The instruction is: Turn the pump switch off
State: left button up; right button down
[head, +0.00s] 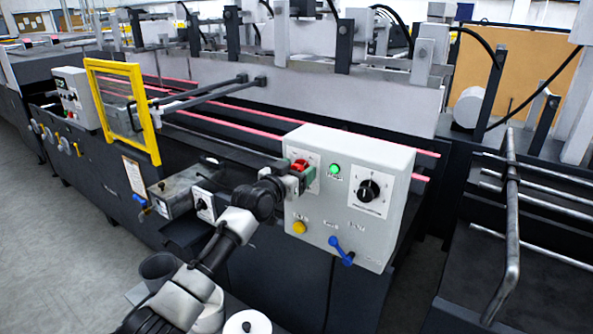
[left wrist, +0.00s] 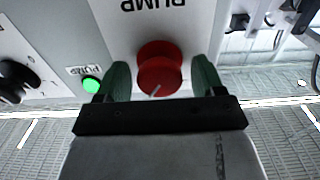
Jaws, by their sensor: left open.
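The red pump switch (head: 299,163) is a round knob at the upper left of the light grey control box (head: 390,160). In the left wrist view the red knob (left wrist: 159,60) has a pale pointer mark and sits below an upside-down PUMP label. My left gripper (head: 305,174) is at the knob; its green fingers (left wrist: 161,78) are open, one on each side of it, with small gaps showing. A green pump lamp (head: 334,170) is lit beside the switch and also shows in the left wrist view (left wrist: 91,85). My right gripper is not in view.
The box also carries a black rotary knob (head: 369,190), a yellow button (head: 299,227) and a blue lever (head: 341,250). A yellow frame (head: 150,115) stands on the machine at left. A bent metal bar (head: 512,220) stands at right. Grey floor lies at the left.

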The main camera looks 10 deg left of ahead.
pick_arm(q)
jog(key=c, duration=0.9)
jog(key=shift+n, duration=0.4)
jog(key=n, duration=0.2)
jog(key=shift+n, duration=0.4)
jog(key=n+p, duration=0.1)
jog(key=n, duration=0.2)
jog(key=shift+a+n, duration=0.1)
jog(key=shift+n, duration=0.2)
jog(key=n+p, duration=0.1)
jog(key=n, duration=0.3)
jog(key=shift+f+n+p, duration=0.15)
jog(key=shift+n+p, duration=0.25)
jog(key=shift+n, duration=1)
